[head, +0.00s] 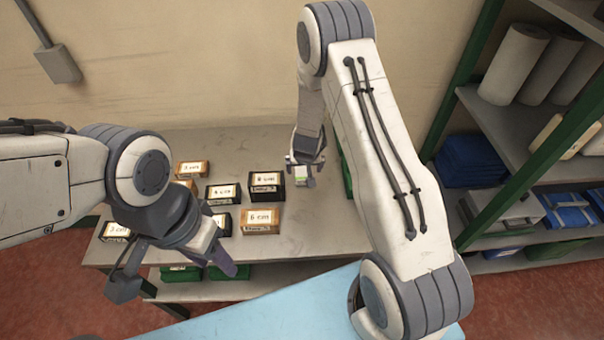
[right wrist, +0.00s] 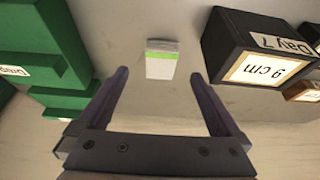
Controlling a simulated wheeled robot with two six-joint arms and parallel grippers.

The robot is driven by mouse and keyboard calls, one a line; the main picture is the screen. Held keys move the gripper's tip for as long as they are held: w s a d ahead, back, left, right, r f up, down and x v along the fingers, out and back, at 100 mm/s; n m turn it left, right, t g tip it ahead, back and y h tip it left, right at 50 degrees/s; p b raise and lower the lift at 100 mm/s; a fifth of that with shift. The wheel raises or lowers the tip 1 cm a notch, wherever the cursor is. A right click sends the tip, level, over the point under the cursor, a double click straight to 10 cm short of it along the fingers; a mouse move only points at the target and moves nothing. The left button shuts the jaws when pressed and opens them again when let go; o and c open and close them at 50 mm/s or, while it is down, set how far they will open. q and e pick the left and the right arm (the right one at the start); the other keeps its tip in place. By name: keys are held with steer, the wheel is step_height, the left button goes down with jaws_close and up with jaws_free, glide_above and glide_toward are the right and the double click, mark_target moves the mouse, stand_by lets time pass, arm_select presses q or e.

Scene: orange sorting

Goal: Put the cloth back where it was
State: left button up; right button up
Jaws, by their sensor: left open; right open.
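A small flat white piece with a green stripe (right wrist: 162,60) lies on the grey table ahead of my right gripper (right wrist: 162,85); it also shows in the head view (head: 301,172). I cannot tell whether it is the cloth; no other plainly cloth-like thing shows on the table. My right gripper (head: 302,175) is open, low over the table's back part, with the white piece beyond its fingertips and nothing between the fingers. My left gripper (head: 172,277) is open near the table's front left edge, partly hidden by its own wrist.
Several black and tan labelled boxes (head: 259,221) stand on the table's left part; a black box (right wrist: 255,50) is close beside my right gripper. Green bins (right wrist: 55,60) are on its other side. A shelf rack (head: 470,110) with blue packs (head: 475,166) stands right.

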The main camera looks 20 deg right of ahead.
mark_target(302, 173)
steer(key=shift+x, duration=1.15)
steer(key=p+x, duration=0.1)
steer(key=x, duration=0.1)
steer(key=p+x, duration=0.1)
steer(key=x, duration=0.1)
steer(key=shift+w+f, duration=0.2)
steer(key=shift+w, duration=0.35)
steer(key=shift+w+d+f, duration=0.1)
steer(key=shift+w+f, duration=0.05)
steer(key=shift+f, duration=0.15)
steer(key=c, duration=1.5)
